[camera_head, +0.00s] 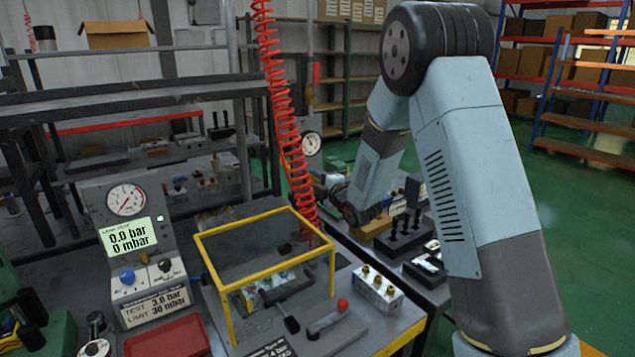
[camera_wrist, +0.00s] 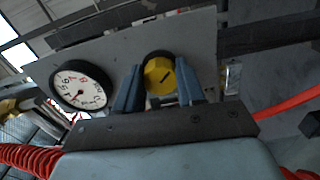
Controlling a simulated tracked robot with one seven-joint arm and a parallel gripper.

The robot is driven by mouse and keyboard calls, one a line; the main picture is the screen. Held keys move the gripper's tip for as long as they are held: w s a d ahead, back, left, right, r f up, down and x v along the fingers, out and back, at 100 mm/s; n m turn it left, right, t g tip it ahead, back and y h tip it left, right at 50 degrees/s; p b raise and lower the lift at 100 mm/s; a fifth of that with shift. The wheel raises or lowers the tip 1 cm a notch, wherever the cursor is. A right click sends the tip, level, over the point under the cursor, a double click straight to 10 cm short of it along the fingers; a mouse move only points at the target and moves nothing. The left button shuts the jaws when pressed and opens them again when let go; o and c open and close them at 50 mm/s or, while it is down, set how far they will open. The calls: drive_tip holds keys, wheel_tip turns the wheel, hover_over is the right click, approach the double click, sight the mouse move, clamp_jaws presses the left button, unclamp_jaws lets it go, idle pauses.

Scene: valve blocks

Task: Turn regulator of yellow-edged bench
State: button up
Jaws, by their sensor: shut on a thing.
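In the wrist view, the regulator is a yellow knob (camera_wrist: 157,76) with a dark mark and a black surround. It sits on a grey panel (camera_wrist: 205,48), right of a round white gauge (camera_wrist: 80,87). My gripper (camera_wrist: 158,66) has its two blue fingers on either side of the knob and is shut on it. In the head view, a yellow-edged clear guard (camera_head: 225,292) stands on the near bench. My arm reaches down behind its right side. A small gauge (camera_head: 311,144) shows on a post there. The knob and my fingertips cannot be made out in the head view.
A red coiled hose (camera_head: 283,110) hangs close to my wrist. A test unit (camera_head: 130,235) reading 0.0 bar and a red tray (camera_head: 168,338) stand at left. A brass-fitted valve block (camera_head: 378,290) sits right of the guard. Green floor is open at right.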

drive_tip(key=shift+f+n, duration=0.2)
drive_tip(key=shift+n, duration=0.2)
drive_tip(key=o, duration=1)
drive_tip(key=shift+r, duration=0.1)
drive_tip(key=shift+o, duration=0.2)
drive_tip(key=v, duration=1.3)
drive_tip(key=shift+s+d, duration=0.3)
